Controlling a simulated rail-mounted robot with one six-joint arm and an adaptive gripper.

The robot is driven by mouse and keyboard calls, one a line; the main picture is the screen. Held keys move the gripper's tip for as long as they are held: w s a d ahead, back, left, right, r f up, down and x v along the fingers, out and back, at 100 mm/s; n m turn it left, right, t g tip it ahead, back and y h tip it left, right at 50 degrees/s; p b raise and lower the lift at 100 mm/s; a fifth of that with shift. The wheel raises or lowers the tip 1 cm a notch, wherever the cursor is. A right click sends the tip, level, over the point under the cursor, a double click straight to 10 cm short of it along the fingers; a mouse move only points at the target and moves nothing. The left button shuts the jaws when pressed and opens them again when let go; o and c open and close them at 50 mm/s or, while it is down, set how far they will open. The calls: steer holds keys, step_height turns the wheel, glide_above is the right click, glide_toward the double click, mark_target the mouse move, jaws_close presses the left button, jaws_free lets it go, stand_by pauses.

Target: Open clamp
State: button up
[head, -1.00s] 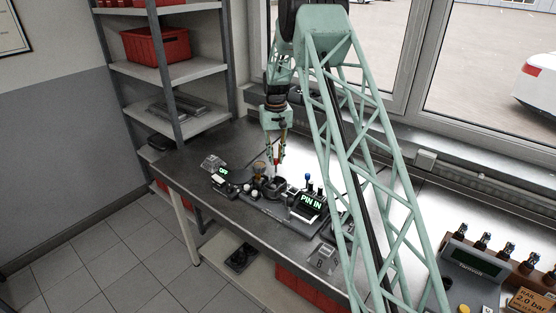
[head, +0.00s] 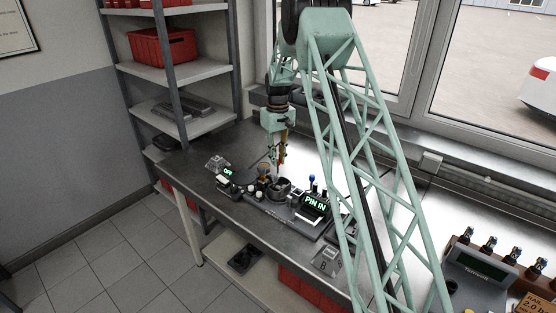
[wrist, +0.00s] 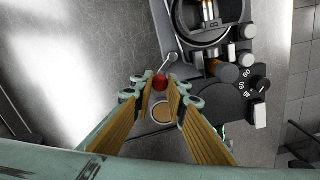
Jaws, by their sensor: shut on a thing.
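The clamp shows in the wrist view as a thin metal lever (wrist: 171,61) with a red ball knob (wrist: 160,82) at its end, beside the round holder (wrist: 204,27) of the fixture. My gripper (wrist: 162,90) has its two wood-coloured fingers closed in on the red knob, one on each side. In the head view my gripper (head: 277,167) points down above the fixture (head: 280,188) on the bench. The clamp is too small there to make out its angle. A tan round disc (wrist: 162,112) shows below the knob, between the fingers.
Black knobs and a dial (wrist: 252,90) stand close to the right of my fingers in the wrist view. A "PIN IN" display (head: 316,204) and a small "OFF" display (head: 228,172) flank the fixture. The bench (head: 205,148) behind is mostly clear.

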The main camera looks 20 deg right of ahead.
steer(key=o, duration=0.9)
steer(key=shift+r, duration=0.1)
step_height(320, 180, up, 12)
steer(key=shift+f, duration=0.1)
stand_by(0.8)
